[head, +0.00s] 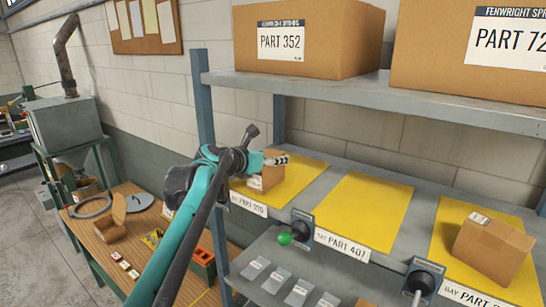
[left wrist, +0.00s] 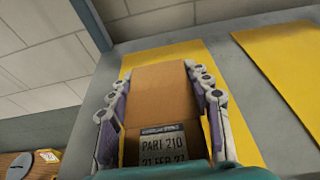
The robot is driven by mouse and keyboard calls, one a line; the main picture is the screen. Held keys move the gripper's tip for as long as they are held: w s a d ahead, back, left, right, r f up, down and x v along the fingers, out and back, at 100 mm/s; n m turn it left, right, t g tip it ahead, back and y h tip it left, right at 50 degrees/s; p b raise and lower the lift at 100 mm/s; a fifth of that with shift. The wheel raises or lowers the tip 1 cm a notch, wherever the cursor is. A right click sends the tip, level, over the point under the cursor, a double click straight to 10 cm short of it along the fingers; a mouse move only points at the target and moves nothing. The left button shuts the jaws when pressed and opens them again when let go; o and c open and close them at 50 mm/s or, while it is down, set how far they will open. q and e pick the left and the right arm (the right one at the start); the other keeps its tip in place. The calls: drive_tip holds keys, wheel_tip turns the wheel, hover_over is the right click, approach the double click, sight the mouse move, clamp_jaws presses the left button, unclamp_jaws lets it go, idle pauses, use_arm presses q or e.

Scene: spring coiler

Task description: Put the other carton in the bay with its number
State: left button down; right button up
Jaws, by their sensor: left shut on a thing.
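My left gripper (head: 274,161) is shut on a small brown carton (head: 264,181) at the left bay's yellow mat (head: 303,176). In the left wrist view the gripper (left wrist: 160,78) has a finger along each side of the carton (left wrist: 162,101), whose label reads PART 210. I cannot tell whether the carton rests on the mat. The left bay's tag (head: 249,204) is partly covered and hard to read. Another carton (head: 492,250) sits on the right yellow mat (head: 452,218). My right gripper is not in view.
The middle mat (head: 365,208), tagged PART 407, is empty. A green lamp (head: 284,239) shows at the shelf front. An upper shelf (head: 400,98) with big boxes (head: 308,38) hangs above the bays. A wooden bench (head: 125,235) with an open carton (head: 112,219) stands at left.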

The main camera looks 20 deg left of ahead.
use_arm(q)
drive_tip(key=c, duration=0.6)
unclamp_jaws()
drive_tip(key=shift+s, duration=0.1)
drive_tip(key=b+v, duration=0.2)
drive_tip(key=v, duration=1)
drive_tip(key=s+d+f+m+g, duration=0.2)
drive_tip(key=s+d+f+m, duration=0.25)
drive_tip(key=f+m, duration=0.3)
drive_tip(key=s+d+f+m+g, duration=0.2)
drive_tip(key=s+d+f+m, duration=0.2)
drive_tip(key=s+f+m, duration=0.4)
drive_tip(key=s+f+m+g+y, duration=0.1)
drive_tip(key=s+f+m, duration=0.3)
drive_tip(key=f+m, duration=0.1)
drive_tip(key=s+a+f+m+g+y, duration=0.1)
drive_tip(key=s+f+m+y, duration=0.1)
drive_tip(key=s+f+m, duration=0.2)
drive_tip(key=s+f+m+y, duration=0.2)
drive_tip(key=s+f+m, duration=0.3)
drive_tip(key=f, duration=0.6)
drive_tip(key=shift+a+m+g, duration=0.2)
drive_tip(key=shift+m+g, duration=0.2)
drive_tip(key=shift+m, duration=0.85)
